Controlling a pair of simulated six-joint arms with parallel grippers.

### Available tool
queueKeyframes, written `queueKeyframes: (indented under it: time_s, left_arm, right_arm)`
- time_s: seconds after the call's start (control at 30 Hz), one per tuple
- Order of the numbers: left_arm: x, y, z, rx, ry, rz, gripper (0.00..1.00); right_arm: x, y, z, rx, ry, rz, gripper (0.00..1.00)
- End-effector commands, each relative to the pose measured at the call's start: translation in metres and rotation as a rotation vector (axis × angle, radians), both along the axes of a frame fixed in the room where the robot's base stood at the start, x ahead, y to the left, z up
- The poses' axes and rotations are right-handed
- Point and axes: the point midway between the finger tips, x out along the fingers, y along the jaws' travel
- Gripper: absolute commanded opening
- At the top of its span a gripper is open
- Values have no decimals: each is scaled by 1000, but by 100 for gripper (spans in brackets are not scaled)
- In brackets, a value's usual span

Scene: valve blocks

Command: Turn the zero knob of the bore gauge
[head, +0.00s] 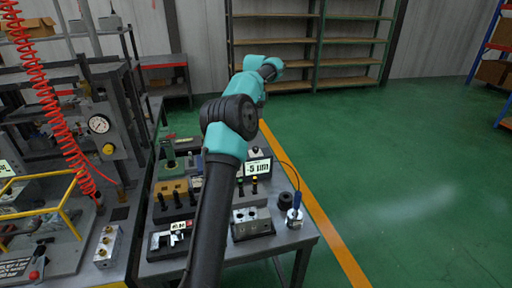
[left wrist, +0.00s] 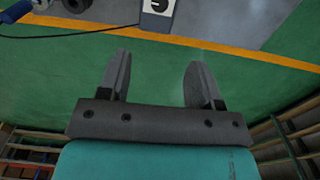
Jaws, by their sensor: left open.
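The bore gauge readout (head: 258,167) is a small box showing "-5 µm" at the back right of the bench, partly behind my arm. A dark knob (head: 255,151) shows on its top. In the left wrist view, the grey box with a round black-and-white knob (left wrist: 158,5) is cut off by the top edge.
The bench (head: 290,240) holds several valve blocks and plug gauges, including a grey block (head: 251,222) and a black ring (head: 285,200). A press with a dial (head: 99,124) and red coiled hose stands left. Open floor lies right; shelves (head: 305,45) stand behind.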

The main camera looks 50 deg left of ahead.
Motion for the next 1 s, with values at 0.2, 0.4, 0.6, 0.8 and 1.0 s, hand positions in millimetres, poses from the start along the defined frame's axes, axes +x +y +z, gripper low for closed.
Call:
queueKeyframes:
  time_s: [0.2,0.4,0.6,0.8,1.0]
  left_arm:
    - [-1,0,-24,-1,2,0,59]
    - [-1,0,-58,-2,2,0,59]
    - [-1,0,-92,-2,2,1,59]
    - [0,0,-126,-3,1,0,59]
    - [0,0,-155,-1,0,0,59]
  right_arm:
    - [0,0,0,0,0,0,43]
    - [0,0,0,0,0,0,43]
    - [0,0,0,0,0,0,43]
    - [0,0,0,0,0,0,43]
    - [0,0,0,0,0,0,43]
